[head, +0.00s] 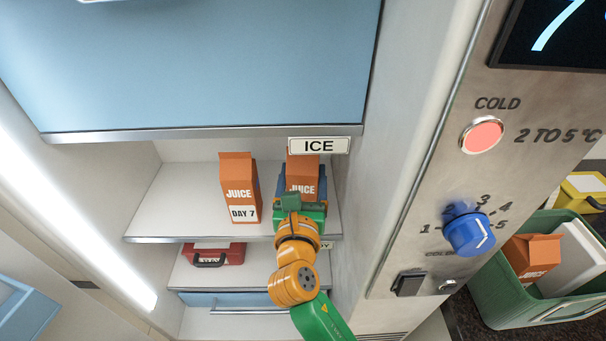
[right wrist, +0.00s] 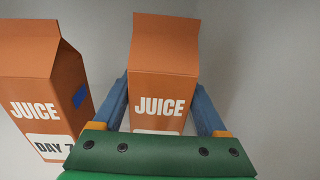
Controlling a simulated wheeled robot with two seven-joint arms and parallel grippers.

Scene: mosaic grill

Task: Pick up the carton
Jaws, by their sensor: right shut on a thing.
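Two orange juice cartons stand on the upper fridge shelf (head: 180,205). The left carton (head: 239,190) has a white label reading DAY 7 and stands free; it also shows at the left of the right wrist view (right wrist: 40,85). The right carton (head: 303,174) is upright between the blue fingers of my right gripper (right wrist: 163,108), which is shut on it. In the head view my right gripper (head: 304,192) hides the carton's lower part. I cannot tell whether its base touches the shelf. My left gripper is not in view.
An ICE sign (head: 319,146) hangs on the blue compartment's (head: 200,65) lower edge, just above the held carton. The fridge's right wall is close. A red case (head: 213,255) sits on the lower shelf. A green crate (head: 510,305) with another juice carton (head: 530,258) stands outside, right.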

